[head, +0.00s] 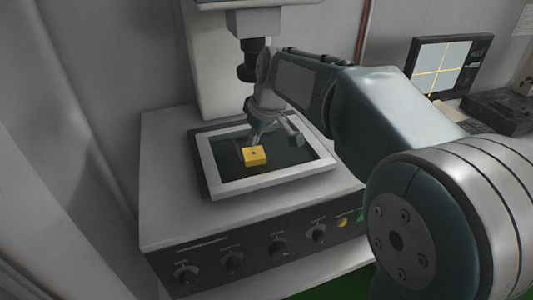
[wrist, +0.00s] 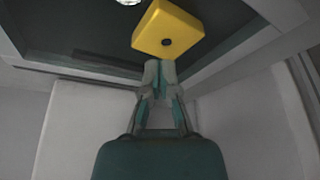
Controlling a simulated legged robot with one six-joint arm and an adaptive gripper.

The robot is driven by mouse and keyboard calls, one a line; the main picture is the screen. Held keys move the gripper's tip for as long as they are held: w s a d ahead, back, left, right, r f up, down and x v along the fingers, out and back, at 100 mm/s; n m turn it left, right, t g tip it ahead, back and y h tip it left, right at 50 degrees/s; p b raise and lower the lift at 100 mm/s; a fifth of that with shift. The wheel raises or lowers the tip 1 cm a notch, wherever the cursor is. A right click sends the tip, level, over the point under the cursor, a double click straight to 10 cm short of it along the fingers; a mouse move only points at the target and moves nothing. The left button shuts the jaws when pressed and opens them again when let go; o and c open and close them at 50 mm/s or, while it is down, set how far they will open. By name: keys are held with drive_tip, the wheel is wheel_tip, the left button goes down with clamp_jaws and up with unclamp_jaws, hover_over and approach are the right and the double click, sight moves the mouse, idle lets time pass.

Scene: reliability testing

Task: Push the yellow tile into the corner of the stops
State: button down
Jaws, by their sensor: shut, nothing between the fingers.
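The yellow tile (head: 256,156) is a small flat block with a dark round spot on top. It lies on the dark plate inside the light frame of the instrument's stage. My gripper (head: 254,141) points down just behind the tile in the head view, its fingers together and empty. In the wrist view the tile (wrist: 168,30) is just beyond the fingertips (wrist: 160,66); I cannot tell whether they touch it. The corner of the stops cannot be clearly made out; my gripper and the tile may cover part of that area.
The light stage frame (head: 270,184) surrounds the dark plate (head: 292,163), which is clear to the tile's right. The instrument's dark lens barrel (head: 250,62) hangs close behind my gripper. Knobs (head: 278,246) line the base front. A monitor (head: 445,67) stands at the right.

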sight(252, 149)
drive_tip(key=shift+s+d, duration=0.25)
drive_tip(key=shift+s, duration=0.8)
drive_tip(key=shift+s+d, duration=0.3)
drive_tip(key=shift+s, duration=0.75)
drive_tip(key=shift+s+d, duration=0.25)
drive_tip(key=shift+s, duration=0.8)
drive_tip(key=shift+f, duration=1.65)
drive_tip(key=shift+r, duration=0.15)
drive_tip(key=shift+w, duration=0.15)
drive_tip(key=shift+w+a, duration=0.35)
drive_tip(key=shift+w, duration=0.8)
drive_tip(key=shift+w+a, duration=0.35)
drive_tip(key=shift+w, duration=0.75)
drive_tip(key=shift+w+a, duration=0.35)
drive_tip(key=shift+w, duration=0.8)
drive_tip(key=shift+s+d+r, duration=0.1)
drive_tip(key=shift+s+r, duration=0.25)
drive_tip(key=shift+r, duration=0.3)
drive_tip(key=shift+s+d+r, duration=0.1)
drive_tip(key=shift+s+r, duration=0.25)
drive_tip(key=shift+r, duration=0.35)
drive_tip(key=shift+s+d+r, duration=0.1)
drive_tip(key=shift+s+r, duration=0.25)
drive_tip(key=shift+r, duration=0.3)
